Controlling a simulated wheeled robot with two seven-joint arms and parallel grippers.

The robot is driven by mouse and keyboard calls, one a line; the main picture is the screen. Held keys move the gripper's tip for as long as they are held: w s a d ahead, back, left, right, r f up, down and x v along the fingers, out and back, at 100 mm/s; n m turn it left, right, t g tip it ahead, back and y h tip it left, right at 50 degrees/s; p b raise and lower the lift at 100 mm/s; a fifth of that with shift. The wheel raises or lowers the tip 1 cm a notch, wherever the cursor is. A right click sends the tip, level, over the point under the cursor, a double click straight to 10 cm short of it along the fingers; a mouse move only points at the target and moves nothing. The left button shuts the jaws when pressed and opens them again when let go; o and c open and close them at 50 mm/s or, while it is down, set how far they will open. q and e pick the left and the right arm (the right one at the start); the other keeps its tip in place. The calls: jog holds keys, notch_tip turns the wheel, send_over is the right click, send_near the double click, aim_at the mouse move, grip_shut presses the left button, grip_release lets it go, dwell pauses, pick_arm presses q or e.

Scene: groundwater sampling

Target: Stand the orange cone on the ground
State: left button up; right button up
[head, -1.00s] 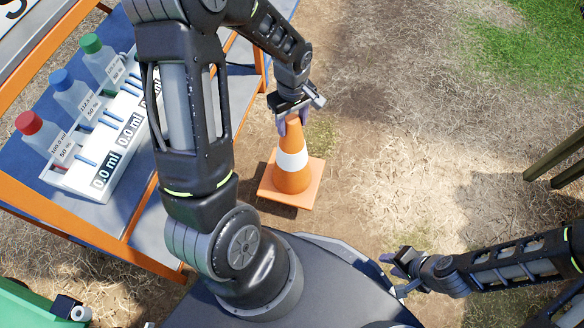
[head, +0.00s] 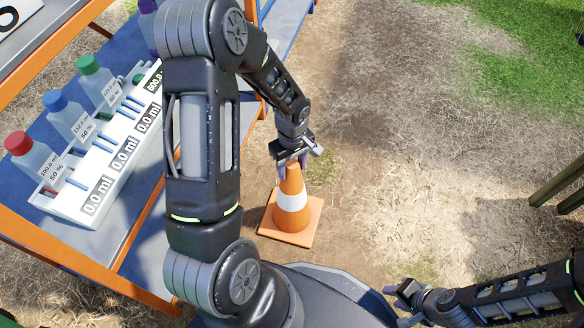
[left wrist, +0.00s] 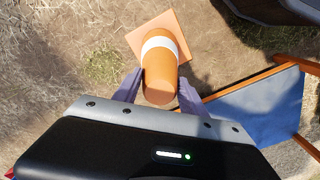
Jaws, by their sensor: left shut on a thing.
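The orange cone (head: 291,222) with a white band and a square orange base is upright in the middle of the head view. My left gripper (head: 292,160) is above it, shut on its tip. In the left wrist view the cone (left wrist: 160,80) sits between the two fingers of the left gripper (left wrist: 143,92), its base pointing away over the ground. Whether the base touches the ground (head: 400,170) is hard to tell. My right gripper (head: 400,292) is at the lower right, apart from the cone; its jaw opening is unclear.
An orange-framed table (head: 130,235) with a blue top stands at the left. It bears a white rack (head: 75,205) with several capped bottles. Bare dirt and straw lie open right of the cone. Wooden posts (head: 560,182) stand at the far right.

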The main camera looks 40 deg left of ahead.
pick_arm(q)
jog(key=shift+f, duration=0.1)
jog(key=o, duration=1.4)
notch_tip(320, 180, up, 12)
jog(key=p, duration=0.4)
jog(key=shift+d, duration=0.1)
